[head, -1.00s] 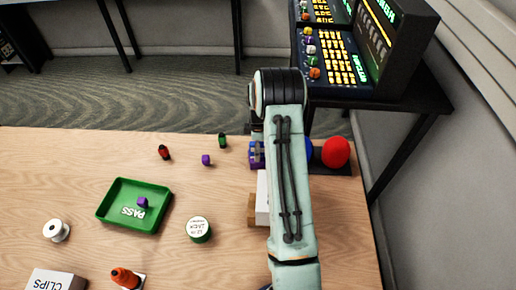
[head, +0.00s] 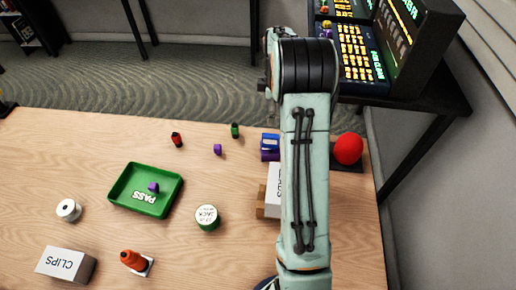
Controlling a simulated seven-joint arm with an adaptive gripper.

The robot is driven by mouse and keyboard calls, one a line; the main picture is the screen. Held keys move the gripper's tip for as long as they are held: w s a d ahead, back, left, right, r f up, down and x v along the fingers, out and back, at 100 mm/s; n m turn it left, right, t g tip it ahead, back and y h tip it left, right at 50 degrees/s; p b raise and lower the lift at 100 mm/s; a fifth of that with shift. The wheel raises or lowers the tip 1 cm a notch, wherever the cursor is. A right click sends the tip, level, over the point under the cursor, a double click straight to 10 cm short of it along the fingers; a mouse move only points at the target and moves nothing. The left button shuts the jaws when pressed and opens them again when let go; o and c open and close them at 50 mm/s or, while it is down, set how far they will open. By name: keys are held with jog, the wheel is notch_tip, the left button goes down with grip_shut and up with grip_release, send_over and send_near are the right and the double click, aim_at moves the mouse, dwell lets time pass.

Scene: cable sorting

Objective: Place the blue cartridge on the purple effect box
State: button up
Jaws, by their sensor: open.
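The blue cartridge (head: 270,140), with a pale patch on its face, sits on top of the purple effect box (head: 270,156) near the table's far right edge. The box shows only as a strip below and around it. My arm covers the area just right of both. My gripper (head: 262,86) shows only as a small dark part left of my wrist, beyond the cartridge and apart from it. Its fingertips are mostly hidden behind my arm. It appears open and empty.
A red dome (head: 348,149) on a dark base stands right of my arm. A white box (head: 273,188) is partly behind my arm. Left are a green tray (head: 122,199), a round green tin (head: 207,218) and small connectors (head: 235,130). Bare wood lies between them.

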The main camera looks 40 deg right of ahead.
jog(key=s+a+r+m, duration=0.2)
jog(key=s+a+r, duration=0.25)
jog(key=a, duration=0.35)
jog(key=s+a+r+m, duration=0.1)
jog(key=s+a+r, duration=0.3)
jog(key=a, duration=0.5)
jog(key=s+a+m, duration=0.4)
jog(key=s+a, duration=0.6)
jog(key=s, duration=0.5)
jog(key=shift+s+a+m+y, duration=0.2)
jog(key=shift+a+m+y, duration=0.15)
jog(key=shift+m+y, duration=0.05)
